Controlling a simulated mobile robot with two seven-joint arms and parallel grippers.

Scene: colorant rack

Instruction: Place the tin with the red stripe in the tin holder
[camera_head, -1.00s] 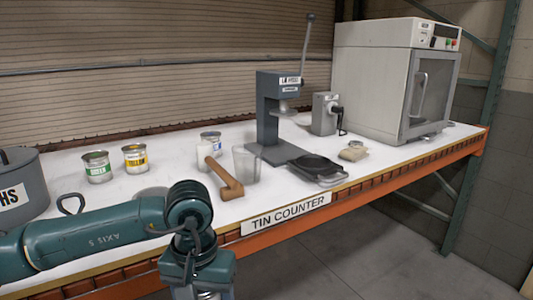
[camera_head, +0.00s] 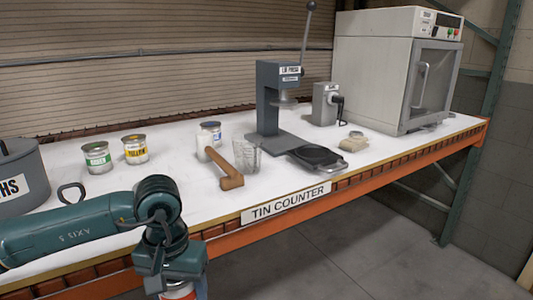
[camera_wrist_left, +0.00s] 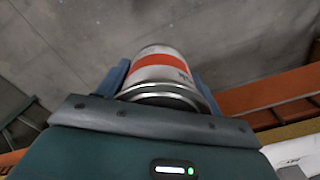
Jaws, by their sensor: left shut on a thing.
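My left gripper (camera_wrist_left: 165,82) is shut on the tin with the red stripe (camera_wrist_left: 163,66), whose white and red side shows between the blue fingers in the wrist view. In the head view my left arm comes in from the left, and the tin (camera_head: 178,291) shows below the wrist at the bottom edge, partly cut off. It is held in front of the counter's front edge, over the floor. The tin holder cannot be made out in these frames. My right gripper is in neither view.
A cabinet (camera_head: 385,70) stands at the right.

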